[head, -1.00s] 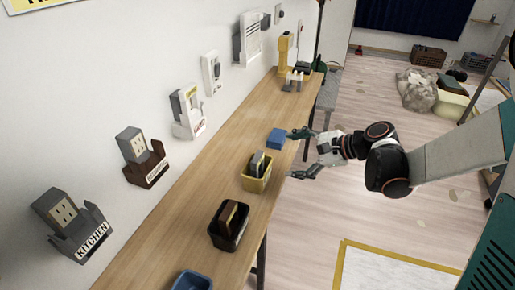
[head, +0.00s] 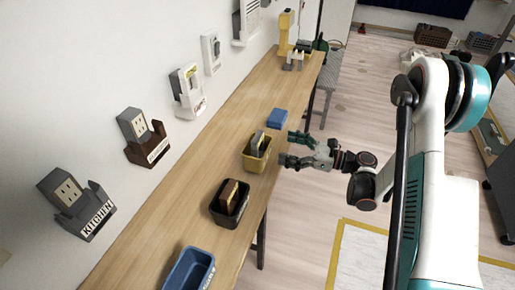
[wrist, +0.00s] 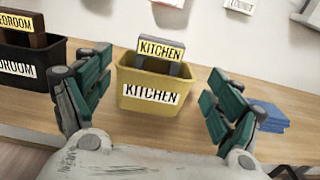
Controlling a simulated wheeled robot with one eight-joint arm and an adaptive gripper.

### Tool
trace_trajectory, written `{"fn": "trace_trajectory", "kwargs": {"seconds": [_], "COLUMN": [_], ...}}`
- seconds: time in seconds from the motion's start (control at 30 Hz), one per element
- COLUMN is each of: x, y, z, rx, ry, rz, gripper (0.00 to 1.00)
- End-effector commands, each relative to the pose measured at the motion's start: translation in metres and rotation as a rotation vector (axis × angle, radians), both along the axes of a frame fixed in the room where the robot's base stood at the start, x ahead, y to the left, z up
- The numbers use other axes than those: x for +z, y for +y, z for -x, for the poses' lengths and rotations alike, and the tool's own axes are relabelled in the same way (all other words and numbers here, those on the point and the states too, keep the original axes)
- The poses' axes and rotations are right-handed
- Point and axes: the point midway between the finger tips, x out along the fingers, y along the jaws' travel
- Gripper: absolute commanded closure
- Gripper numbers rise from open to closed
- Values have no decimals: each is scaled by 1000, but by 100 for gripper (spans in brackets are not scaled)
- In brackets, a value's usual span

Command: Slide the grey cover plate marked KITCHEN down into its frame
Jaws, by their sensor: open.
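The grey cover plate (head: 258,140) stands in a yellow bin (head: 257,160) on the wooden bench. In the wrist view, the plate (wrist: 174,69) shows a yellow KITCHEN label, and its lower part is hidden inside the yellow bin (wrist: 130,88), also marked KITCHEN. My gripper (head: 288,147) is open and empty, just right of the bin at the bench's edge. In the wrist view, the fingers of my gripper (wrist: 158,88) spread either side of the bin, apart from the plate. The grey frame marked KITCHEN (head: 88,210) is on the wall at left, below a grey socket box (head: 60,187).
A black bin (head: 229,218) with a brown plate stands nearer, and a blue bin (head: 188,270) nearer still. A blue block (head: 277,117) lies beyond the yellow bin. A brown frame (head: 148,145) is farther along the wall. Bench between bins and wall is clear.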

Motion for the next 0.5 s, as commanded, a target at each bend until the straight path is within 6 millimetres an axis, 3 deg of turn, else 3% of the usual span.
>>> {"fn": "trace_trajectory", "kwargs": {"seconds": [0.2, 0.5], "x": [1, 1], "y": [39, 57], "z": [-13, -21], "rx": [3, 0], "ry": [-1, -2], "rz": [1, 2], "gripper": [15, 15]}}
